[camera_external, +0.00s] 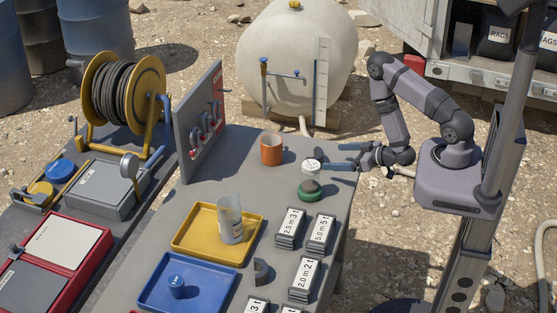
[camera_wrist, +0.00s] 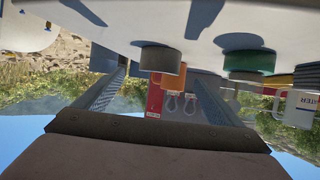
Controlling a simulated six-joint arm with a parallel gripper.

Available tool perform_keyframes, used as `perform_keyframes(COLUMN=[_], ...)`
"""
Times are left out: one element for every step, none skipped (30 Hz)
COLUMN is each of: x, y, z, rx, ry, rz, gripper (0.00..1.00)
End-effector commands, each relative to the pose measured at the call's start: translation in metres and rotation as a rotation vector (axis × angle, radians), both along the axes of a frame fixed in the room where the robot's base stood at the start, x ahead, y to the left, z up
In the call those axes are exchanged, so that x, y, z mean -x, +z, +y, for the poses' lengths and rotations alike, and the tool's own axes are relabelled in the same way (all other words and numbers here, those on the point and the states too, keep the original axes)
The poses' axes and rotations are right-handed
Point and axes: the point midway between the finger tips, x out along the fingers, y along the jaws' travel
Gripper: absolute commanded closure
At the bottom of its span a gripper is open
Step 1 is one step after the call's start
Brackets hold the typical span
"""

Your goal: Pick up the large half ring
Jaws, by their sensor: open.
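A dark grey half ring (camera_external: 262,271) stands on the grey table, right of the blue tray and left of the labelled blocks. I cannot make it out in the wrist view. My gripper (camera_external: 338,157) is at the far right edge of the table, well away from the half ring. Its blue-grey fingers are apart with nothing held between them, and they point left toward a small white-topped round object (camera_external: 312,160). The wrist view, which is upside down, shows both fingers spread (camera_wrist: 160,77), with a grey round piece (camera_wrist: 161,59) beyond them.
A green-topped round piece (camera_external: 310,191) and an orange mug (camera_external: 271,149) are near my gripper. A yellow tray (camera_external: 186,240) holds a clear beaker (camera_external: 229,219); a blue tray (camera_external: 211,295) holds a blue piece (camera_external: 177,287). An upright panel (camera_external: 191,125) stands behind.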

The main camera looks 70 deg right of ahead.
Motion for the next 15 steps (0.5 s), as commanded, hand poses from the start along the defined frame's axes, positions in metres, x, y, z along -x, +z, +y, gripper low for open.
perform_keyframes(x=[-0.002,-0.004,-0.006,-0.008,-0.01,-0.013,-0.014,-0.016,-0.017,-0.018,-0.019,-0.019,-0.019,-0.019,-0.019], y=[-0.002,-0.003,-0.004,-0.005,-0.006,-0.007,-0.008,-0.008,-0.008,-0.008,-0.008,-0.008,-0.007,-0.007,-0.007], z=[0.0,-0.001,-0.001,-0.002,-0.002,-0.003,-0.003,-0.004,-0.004,-0.004,-0.004,-0.004,-0.004,-0.004,-0.004], rx=[0.001,0.001,0.002,0.001,0.001,0.001,0.001,0.001,0.0,0.0,0.0,-0.001,-0.002,-0.002,-0.002], ry=[0.001,0.001,0.001,0.001,0.001,0.001,0.0,0.0,0.0,0.0,0.0,0.0,-0.001,-0.001,-0.001], rz=[-0.002,-0.003,-0.005,-0.004,-0.004,-0.005,-0.004,-0.003,-0.003,-0.003,-0.002,-0.001,0.0,0.0,0.0], gripper=[0.1,0.1,0.1,0.1,0.1,0.1,0.1,0.1,0.1,0.1,0.1,0.1,0.1,0.1,0.1])
